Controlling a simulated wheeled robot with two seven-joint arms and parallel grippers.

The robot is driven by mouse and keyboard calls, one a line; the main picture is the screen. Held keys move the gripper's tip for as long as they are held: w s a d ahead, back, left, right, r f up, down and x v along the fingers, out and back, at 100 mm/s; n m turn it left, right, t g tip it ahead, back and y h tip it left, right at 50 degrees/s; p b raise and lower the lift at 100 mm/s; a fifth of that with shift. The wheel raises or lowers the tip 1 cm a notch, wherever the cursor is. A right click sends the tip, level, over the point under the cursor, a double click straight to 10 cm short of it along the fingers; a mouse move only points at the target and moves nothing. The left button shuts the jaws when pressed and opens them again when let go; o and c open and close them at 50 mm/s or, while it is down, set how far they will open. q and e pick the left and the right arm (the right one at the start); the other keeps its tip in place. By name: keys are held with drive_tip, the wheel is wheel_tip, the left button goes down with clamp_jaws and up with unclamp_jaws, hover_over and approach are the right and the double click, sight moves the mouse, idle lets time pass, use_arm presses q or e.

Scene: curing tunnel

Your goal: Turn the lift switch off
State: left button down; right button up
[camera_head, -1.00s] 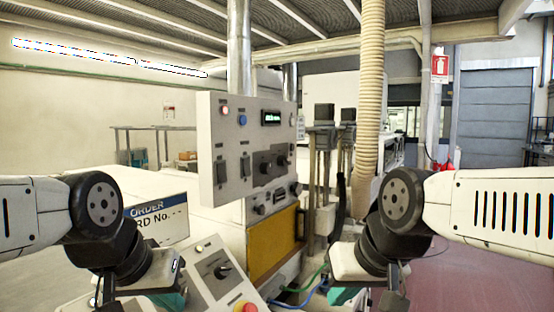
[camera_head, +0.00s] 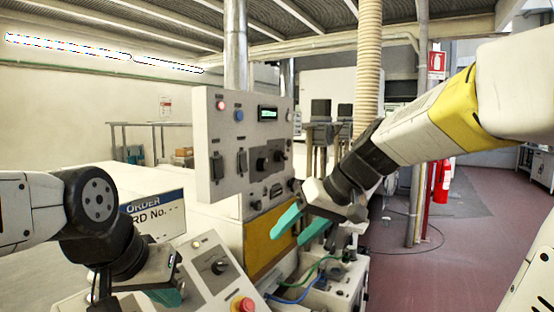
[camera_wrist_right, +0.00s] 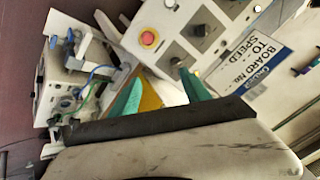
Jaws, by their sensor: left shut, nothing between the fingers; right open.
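A light grey upright control panel (camera_head: 203,130) stands in the middle of the head view. It carries two dark switches, the left one (camera_head: 217,166) and the right one (camera_head: 242,160), plus dark knobs and coloured buttons. No label for the lift switch is readable. A lower sloped console (camera_head: 205,285) has a black knob (camera_head: 219,267) and a red mushroom button (camera_head: 243,304); the button also shows in the right wrist view (camera_wrist_right: 149,39). My right gripper (camera_head: 300,227) is open and empty, in front of the panel's lower right. My left gripper (camera_head: 168,297) is shut and empty, left of the console.
A yellow panel (camera_head: 270,240) is below the control panel. Green and blue cables (camera_head: 295,283) run by a box on the right. An order sign (camera_head: 153,216) stands behind my left arm. A ribbed hose (camera_head: 369,70) hangs behind my right arm. Floor is open at right.

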drive_tip(key=w+r+n+y, duration=0.1)
drive_tip(key=w+r+y, duration=0.3)
drive_tip(key=w, duration=0.6)
drive_tip(key=n+t+y, duration=0.3)
drive_tip(key=t+y, duration=0.2)
approach(286, 158)
drive_tip(key=x, duration=0.9)
drive_tip(key=shift+w+a, duration=0.25)
clamp_jaws()
drive_tip(key=shift+m+h, duration=0.3)
